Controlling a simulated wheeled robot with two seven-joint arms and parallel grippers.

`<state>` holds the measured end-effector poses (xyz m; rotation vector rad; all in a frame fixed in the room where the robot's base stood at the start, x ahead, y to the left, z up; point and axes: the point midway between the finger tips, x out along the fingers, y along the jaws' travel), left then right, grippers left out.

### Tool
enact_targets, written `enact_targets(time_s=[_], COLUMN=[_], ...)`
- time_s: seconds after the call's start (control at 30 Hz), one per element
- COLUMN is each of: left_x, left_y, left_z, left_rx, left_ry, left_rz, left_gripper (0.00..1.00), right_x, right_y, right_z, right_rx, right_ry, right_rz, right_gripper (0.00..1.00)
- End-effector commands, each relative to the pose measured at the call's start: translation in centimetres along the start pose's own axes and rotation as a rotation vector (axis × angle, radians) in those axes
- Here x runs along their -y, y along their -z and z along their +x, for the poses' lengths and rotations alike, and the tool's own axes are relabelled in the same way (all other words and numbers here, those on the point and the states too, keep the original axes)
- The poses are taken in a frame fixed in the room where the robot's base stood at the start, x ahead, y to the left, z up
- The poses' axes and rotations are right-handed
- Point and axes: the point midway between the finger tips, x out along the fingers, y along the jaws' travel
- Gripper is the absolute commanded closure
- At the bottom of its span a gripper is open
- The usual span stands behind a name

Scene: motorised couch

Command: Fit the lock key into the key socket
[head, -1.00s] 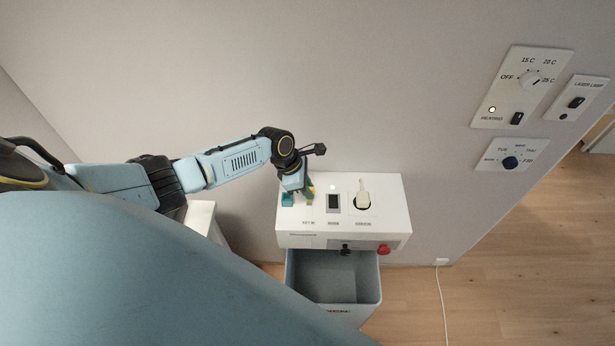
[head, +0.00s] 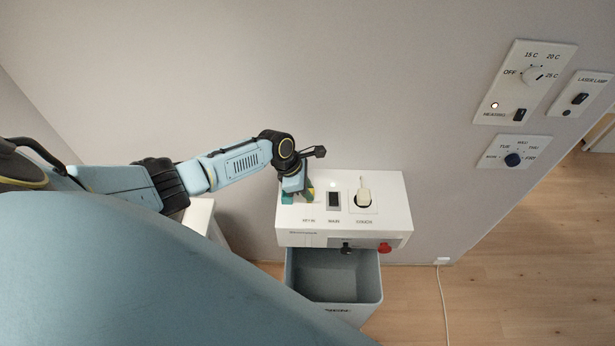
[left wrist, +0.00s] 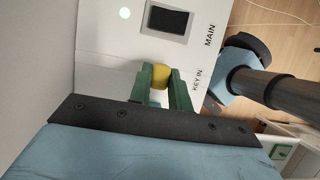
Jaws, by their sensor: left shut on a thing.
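My left gripper (head: 297,197) is over the left end of the white control box (head: 393,215), beside the KEY IN label. In the left wrist view its two green fingers (left wrist: 161,88) are shut on a yellow piece, the lock key (left wrist: 160,76). Only the key's rounded yellow part shows between the fingers. The key's lower end and the key socket are hidden by the key and fingers, so I cannot tell whether the key is in the socket. My right gripper is not in view.
The box top also has a dark MAIN switch (head: 334,200), a lit round lamp (head: 333,185) and a pale plug-like piece (head: 363,196) at COUCH. A grey open bin (head: 372,282) sits below. Wall panels (head: 527,82) are at the right.

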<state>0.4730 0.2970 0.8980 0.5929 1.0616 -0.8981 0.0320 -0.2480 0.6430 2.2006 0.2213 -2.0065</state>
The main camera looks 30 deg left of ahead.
Motion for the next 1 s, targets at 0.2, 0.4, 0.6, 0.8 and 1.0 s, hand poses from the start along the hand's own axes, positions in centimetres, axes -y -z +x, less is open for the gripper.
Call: enact_targets(time_s=[0.2, 0.4, 0.6, 0.8, 1.0], left_x=[0.0, 0.0, 0.0, 0.0, 0.0], left_y=[0.2, 0.3, 0.6, 0.7, 0.7], left_z=[0.5, 0.9, 1.3, 1.7, 1.8], left_rx=[0.001, 0.001, 0.000, 0.000, 0.000], left_ry=[0.000, 0.000, 0.000, -0.001, -0.001], left_rz=[0.000, 0.000, -0.001, -0.001, 0.000], left_gripper=[1.00, 1.00, 1.00, 1.00, 0.64], right_x=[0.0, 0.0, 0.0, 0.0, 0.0], right_y=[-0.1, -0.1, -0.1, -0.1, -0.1], right_z=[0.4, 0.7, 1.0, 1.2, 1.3], right_rx=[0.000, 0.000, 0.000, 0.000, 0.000], right_ry=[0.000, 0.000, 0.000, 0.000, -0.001], right_rz=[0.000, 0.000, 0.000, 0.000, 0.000], right_gripper=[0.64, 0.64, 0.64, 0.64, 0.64])
